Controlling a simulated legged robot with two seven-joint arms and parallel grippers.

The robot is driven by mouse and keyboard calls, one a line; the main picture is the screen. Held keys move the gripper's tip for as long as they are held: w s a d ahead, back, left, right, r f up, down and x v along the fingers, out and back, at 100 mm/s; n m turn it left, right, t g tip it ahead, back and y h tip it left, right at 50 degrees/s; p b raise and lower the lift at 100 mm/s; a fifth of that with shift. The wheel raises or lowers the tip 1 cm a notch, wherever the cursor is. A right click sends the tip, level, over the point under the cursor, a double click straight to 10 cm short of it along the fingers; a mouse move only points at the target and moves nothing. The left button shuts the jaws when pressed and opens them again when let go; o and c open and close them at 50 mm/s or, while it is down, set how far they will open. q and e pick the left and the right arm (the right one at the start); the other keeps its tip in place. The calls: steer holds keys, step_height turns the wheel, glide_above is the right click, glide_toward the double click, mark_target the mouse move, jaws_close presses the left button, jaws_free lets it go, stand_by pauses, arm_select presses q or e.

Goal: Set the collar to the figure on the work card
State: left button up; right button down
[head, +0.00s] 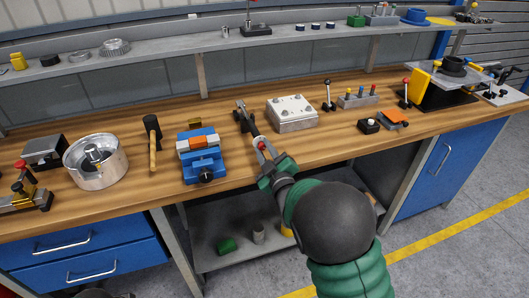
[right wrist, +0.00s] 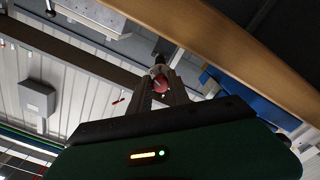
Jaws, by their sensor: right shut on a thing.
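My right gripper (head: 262,151) reaches over the front of the wooden bench. It is shut on a red knob (right wrist: 160,82), which sits between the two fingers in the right wrist view. A dark, long fitting (head: 246,118) stands on the bench just beyond the fingertips; I cannot tell whether the knob belongs to it. I cannot make out a collar with figures or a readable work card in either view. My left gripper is not in view.
A blue vise (head: 201,160) and a mallet (head: 153,140) lie left of the gripper, with a round metal pot (head: 95,163) further left. A grey bolted box (head: 292,113) is close on the right. Small levers and a yellow-black machine (head: 441,88) stand further right.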

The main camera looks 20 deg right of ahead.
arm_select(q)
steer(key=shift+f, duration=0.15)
arm_select(e)
steer(key=shift+n, duration=0.9)
steer(key=c, duration=1.2)
jaws_free()
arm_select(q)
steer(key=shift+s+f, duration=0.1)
arm_select(e)
steer(key=shift+f, duration=0.1)
